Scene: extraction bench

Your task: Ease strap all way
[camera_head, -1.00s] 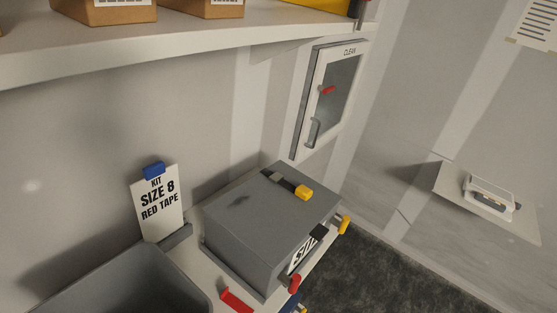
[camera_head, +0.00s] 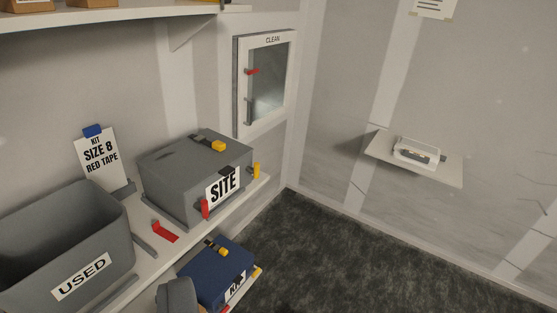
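A grey box labelled SITE (camera_head: 160,185) stands on the bench. A short black strap (camera_head: 204,138) with a yellow end (camera_head: 218,146) lies across its lid. A red tab (camera_head: 205,209) and a yellow tab (camera_head: 257,170) sit at its front corners. The lid looks shut. A blue box (camera_head: 212,277) below the bench carries a similar dark strap with a yellow end (camera_head: 222,252). I cannot tell which strap the task means. My gripper is not in view.
A grey bin labelled USED (camera_head: 112,250) stands at the left, with a SIZE 8 RED TAPE card (camera_head: 100,152) behind it. A red piece (camera_head: 165,231) lies on the bench. A grey rounded thing (camera_head: 178,296) cuts the bottom edge. The dark floor (camera_head: 330,250) is open.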

